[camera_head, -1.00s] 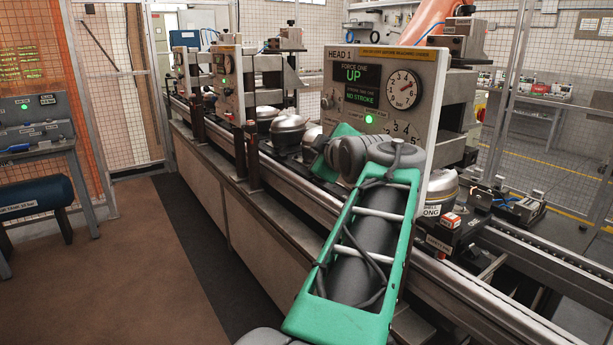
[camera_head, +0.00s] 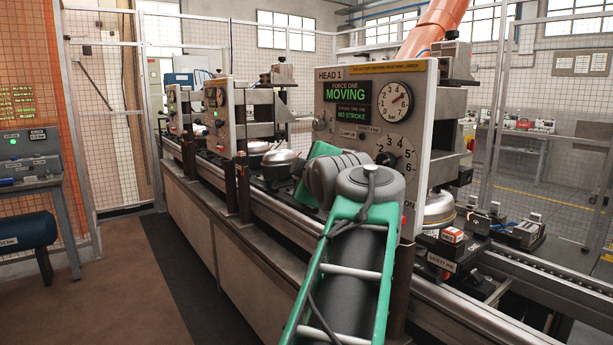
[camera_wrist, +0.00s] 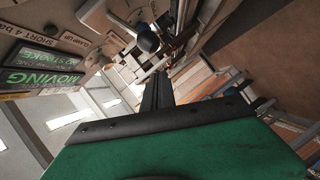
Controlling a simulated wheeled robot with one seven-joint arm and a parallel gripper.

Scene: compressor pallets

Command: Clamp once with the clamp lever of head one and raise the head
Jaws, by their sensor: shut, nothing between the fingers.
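The head one panel (camera_head: 375,110) stands at centre right in the head view. Its display (camera_head: 345,92) reads FORCE ONE MOVING, with NO STROKE below. The lamp by the clamp label looks unlit. A dark ball knob (camera_wrist: 148,39), apparently the clamp lever's, is just beyond my gripper (camera_wrist: 160,80) in the wrist view. My gripper is shut and empty; whether it touches the knob cannot be told. My arm hides the gripper and lever in the head view.
A silver compressor shell (camera_head: 438,208) sits below head one, partly hidden. More heads and shells line the conveyor leftwards. The floor at left is clear.

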